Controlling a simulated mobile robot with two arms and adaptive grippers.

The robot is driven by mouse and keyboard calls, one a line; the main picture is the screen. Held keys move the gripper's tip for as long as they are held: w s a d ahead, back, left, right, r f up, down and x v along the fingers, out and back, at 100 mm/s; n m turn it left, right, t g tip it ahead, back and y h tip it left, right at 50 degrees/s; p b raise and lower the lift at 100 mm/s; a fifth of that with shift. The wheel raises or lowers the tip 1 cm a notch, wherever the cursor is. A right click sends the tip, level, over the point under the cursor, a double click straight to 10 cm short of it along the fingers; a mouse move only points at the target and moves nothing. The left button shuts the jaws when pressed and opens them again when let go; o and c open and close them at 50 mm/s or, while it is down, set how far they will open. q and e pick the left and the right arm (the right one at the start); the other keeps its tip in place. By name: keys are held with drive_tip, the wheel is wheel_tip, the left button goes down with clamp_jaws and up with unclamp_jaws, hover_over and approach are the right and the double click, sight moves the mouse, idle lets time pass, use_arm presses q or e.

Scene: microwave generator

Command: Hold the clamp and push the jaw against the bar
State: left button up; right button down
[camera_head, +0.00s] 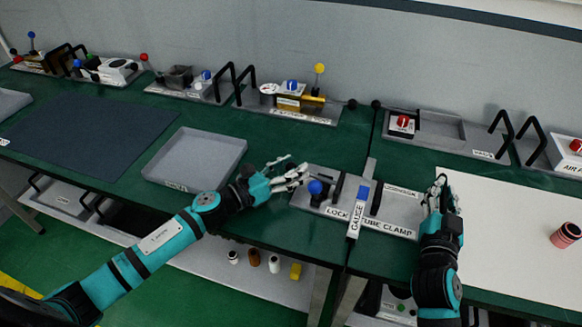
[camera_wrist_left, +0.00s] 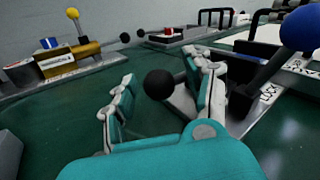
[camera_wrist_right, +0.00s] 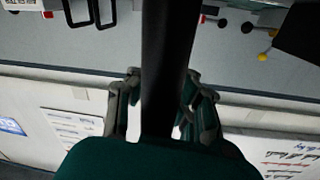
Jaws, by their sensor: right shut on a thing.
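A pale bar (camera_head: 354,222) labelled GAUGE lies across the plate. I cannot tell which part is the jaw. My left gripper (camera_head: 298,172) is open at the clamp's left end; a black ball knob (camera_wrist_left: 158,84) shows between its fingers, apparently not gripped. My right gripper (camera_head: 438,190) is shut on a black handle (camera_wrist_right: 165,65) at the clamp's right end.
An empty grey tray (camera_head: 196,158) lies left of the clamp, beside a dark mat (camera_head: 90,138). A white sheet (camera_head: 510,235) with a red cylinder (camera_head: 566,235) lies at right. Fixtures with handles and knobs (camera_head: 290,100) line the back wall.

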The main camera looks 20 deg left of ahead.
use_arm(q)
clamp_jaws()
drive_tip(key=d, duration=0.5)
drive_tip(key=shift+s+d, duration=0.2)
drive_tip(key=shift+d, duration=0.15)
drive_tip(key=shift+f, duration=0.1)
drive_tip(key=shift+o, duration=0.3)
unclamp_jaws()
drive_tip(key=shift+a, duration=0.2)
drive_tip(key=shift+w+f, duration=0.1)
